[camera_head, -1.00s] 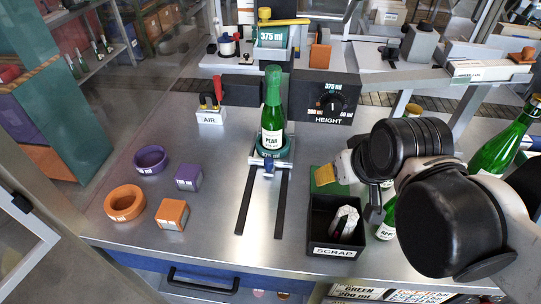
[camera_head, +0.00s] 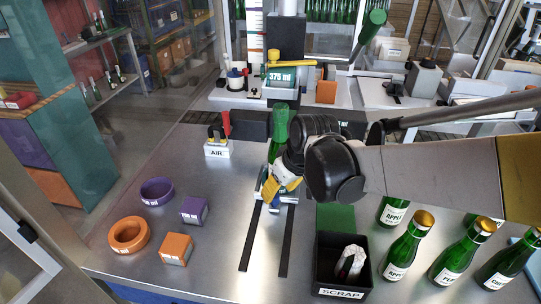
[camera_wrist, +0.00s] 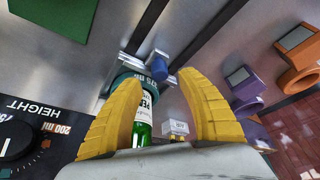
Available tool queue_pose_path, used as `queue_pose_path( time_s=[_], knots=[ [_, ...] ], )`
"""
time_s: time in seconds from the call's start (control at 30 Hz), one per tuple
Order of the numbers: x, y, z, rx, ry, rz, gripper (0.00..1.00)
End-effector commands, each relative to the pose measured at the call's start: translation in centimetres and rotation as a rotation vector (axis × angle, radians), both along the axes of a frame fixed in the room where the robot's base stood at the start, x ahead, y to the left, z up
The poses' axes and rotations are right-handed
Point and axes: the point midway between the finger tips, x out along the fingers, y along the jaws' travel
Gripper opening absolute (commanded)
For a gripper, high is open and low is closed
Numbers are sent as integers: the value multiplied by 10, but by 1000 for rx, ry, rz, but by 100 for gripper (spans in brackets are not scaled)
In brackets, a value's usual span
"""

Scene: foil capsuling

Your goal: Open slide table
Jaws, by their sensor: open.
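The slide table (camera_head: 289,199) sits at the far end of two dark rails (camera_head: 252,238). Its carriage bears a teal ring (camera_wrist: 128,84), with a green bottle (camera_head: 281,122) standing in it. A blue knob (camera_wrist: 158,66) sticks out at the front of the carriage in the wrist view. My gripper (camera_head: 280,186) is over the carriage, largely hiding it in the head view. In the wrist view my gripper (camera_wrist: 160,82) has its yellow fingers spread, with the bottle (camera_wrist: 143,128) showing between them. The knob lies just beyond the fingertips. I cannot tell whether the fingers touch anything.
Several bottles (camera_head: 404,250) stand further right. Purple and orange rings and blocks (camera_head: 176,249) lie left. The air unit (camera_head: 216,149) is behind left. The rails are clear in front.

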Motion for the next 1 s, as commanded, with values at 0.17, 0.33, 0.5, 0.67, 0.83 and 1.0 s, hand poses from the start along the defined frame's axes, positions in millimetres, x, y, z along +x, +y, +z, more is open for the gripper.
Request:
queue_pose_path(
  time_s=[0.17,0.33,0.5,0.67,0.83,1.0],
  knots=[
    [10,7,-31,0,0,0,46],
    [15,10,-43,0,0,-1,46],
    [16,10,-45,0,0,-2,46],
    [16,10,-45,0,0,-1,42],
    [16,10,-45,0,0,-1,0],
    [16,10,-45,0,-1,-1,0]
  ],
)
